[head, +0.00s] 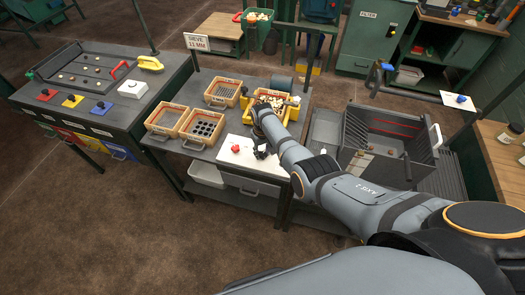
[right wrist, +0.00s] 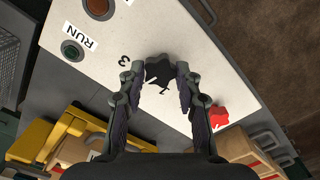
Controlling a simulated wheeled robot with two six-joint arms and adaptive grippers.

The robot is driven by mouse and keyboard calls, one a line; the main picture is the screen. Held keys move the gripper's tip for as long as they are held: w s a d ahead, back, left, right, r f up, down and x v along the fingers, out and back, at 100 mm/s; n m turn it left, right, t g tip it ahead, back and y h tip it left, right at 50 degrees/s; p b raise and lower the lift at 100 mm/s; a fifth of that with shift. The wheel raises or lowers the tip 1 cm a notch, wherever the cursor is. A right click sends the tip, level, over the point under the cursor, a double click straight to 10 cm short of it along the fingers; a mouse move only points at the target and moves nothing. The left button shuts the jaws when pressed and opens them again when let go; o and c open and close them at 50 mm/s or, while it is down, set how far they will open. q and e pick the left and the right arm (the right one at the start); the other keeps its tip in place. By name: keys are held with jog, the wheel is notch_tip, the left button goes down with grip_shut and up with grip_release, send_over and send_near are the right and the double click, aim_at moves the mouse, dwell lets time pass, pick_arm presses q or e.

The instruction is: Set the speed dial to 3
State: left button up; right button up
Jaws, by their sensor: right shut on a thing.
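The speed dial (right wrist: 160,71) is a black lobed knob on a white control panel (right wrist: 215,65). In the right wrist view my right gripper (right wrist: 160,85) has a finger on each side of it and is shut on it. A printed 3 (right wrist: 123,62) stands on the panel just left of the dial. Another small mark beside the dial is partly hidden, and I cannot tell which number the dial points to. In the head view the right gripper (head: 262,151) is over the right part of the white panel (head: 238,162). My left gripper is not in view.
A red knob (right wrist: 218,116) sits on the panel close to the right finger. A green button (right wrist: 72,51) by a RUN label and a dark red button (right wrist: 98,8) are farther left.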

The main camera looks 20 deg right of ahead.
aim_at(263, 154)
jog(key=m, duration=0.3)
jog(key=shift+m, duration=0.3)
jog(key=shift+m+p, duration=0.35)
jog(key=shift+m, duration=1.55)
jog(key=o, duration=1.2)
jog(key=shift+c, duration=0.2)
jog(key=shift+r, duration=0.1)
notch_tip(263, 154, up, 12)
